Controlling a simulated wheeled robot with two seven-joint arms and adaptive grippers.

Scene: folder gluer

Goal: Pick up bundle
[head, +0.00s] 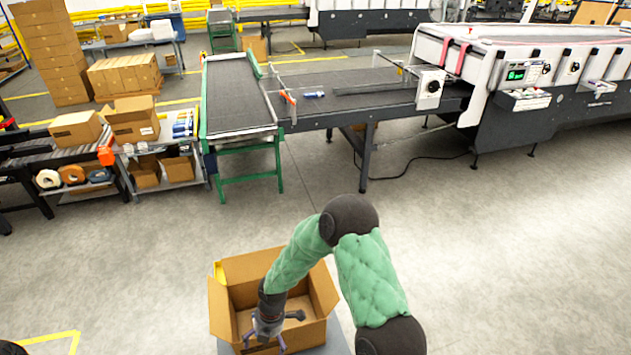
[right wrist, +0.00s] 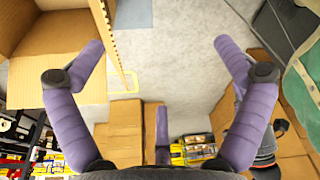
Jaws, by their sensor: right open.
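I cannot make out a bundle in either view. An open cardboard box (head: 225,318) stands at the bottom middle of the head view with its flaps spread, and the part of its inside that shows looks empty. My right gripper (head: 268,332) reaches down over the box opening and hides part of its inside. In the right wrist view my right gripper (right wrist: 158,48) has its purple fingers wide apart with nothing between them. A cardboard box (right wrist: 38,55) with a flap shows at the left there. My left gripper is not in view.
The box rests on a grey surface (head: 338,338). A green-framed conveyor (head: 238,95) and a grey machine table (head: 355,90) stand beyond. Cartons and tape rolls fill a shelf unit (head: 160,160) at left. The floor (head: 480,240) at right is clear.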

